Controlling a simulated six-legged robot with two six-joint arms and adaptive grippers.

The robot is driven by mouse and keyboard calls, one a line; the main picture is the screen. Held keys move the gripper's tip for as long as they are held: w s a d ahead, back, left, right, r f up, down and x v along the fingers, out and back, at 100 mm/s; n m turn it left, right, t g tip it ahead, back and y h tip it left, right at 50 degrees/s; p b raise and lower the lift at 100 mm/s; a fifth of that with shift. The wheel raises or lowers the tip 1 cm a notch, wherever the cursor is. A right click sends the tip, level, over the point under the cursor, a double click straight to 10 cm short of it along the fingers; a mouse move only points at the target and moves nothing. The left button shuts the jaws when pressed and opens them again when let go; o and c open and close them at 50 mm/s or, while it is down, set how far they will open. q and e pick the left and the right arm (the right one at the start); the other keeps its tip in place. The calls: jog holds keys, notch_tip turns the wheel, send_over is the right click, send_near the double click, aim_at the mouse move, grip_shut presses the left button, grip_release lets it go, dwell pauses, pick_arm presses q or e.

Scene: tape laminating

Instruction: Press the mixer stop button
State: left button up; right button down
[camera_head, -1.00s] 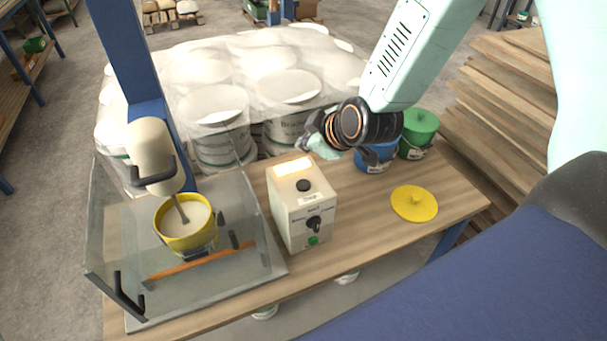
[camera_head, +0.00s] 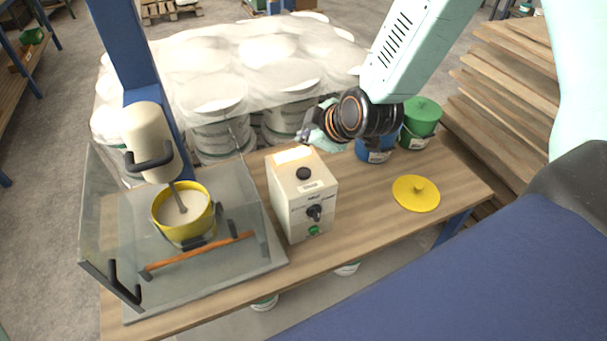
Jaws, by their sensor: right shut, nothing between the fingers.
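The mixer's cream control box (camera_head: 302,200) stands on the wooden table. Its sloped top has a pale lit panel (camera_head: 293,155) and a round black button (camera_head: 303,173). Its front has a black knob (camera_head: 314,213) and a green button (camera_head: 313,230). The mixer (camera_head: 150,140) stands left of the box, with its shaft down in a yellow bucket (camera_head: 183,212) of pale material. My right gripper (camera_head: 306,136) is shut and empty, just behind and above the box's top edge, apart from the black button. My left gripper is not in view.
A clear guard with a black handle (camera_head: 112,282) surrounds the bucket. A yellow lid (camera_head: 416,194) lies on the table (camera_head: 375,218). Wrapped buckets (camera_head: 235,70) stand behind.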

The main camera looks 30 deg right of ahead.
jog(key=b, duration=0.4)
send_over(306, 174)
notch_tip(306, 174, down, 4)
jog(key=shift+f, duration=0.2)
notch_tip(306, 174, down, 2)
jog(key=shift+f+b, duration=0.2)
jog(key=shift+b, duration=0.7)
jog(key=shift+f, duration=0.55)
jog(key=shift+f+b, duration=0.35)
jog(key=shift+f, duration=0.1)
dwell(0.9)
jog(key=shift+r, duration=0.1)
jog(key=shift+r+p, duration=0.8)
jog(key=shift+p, duration=0.2)
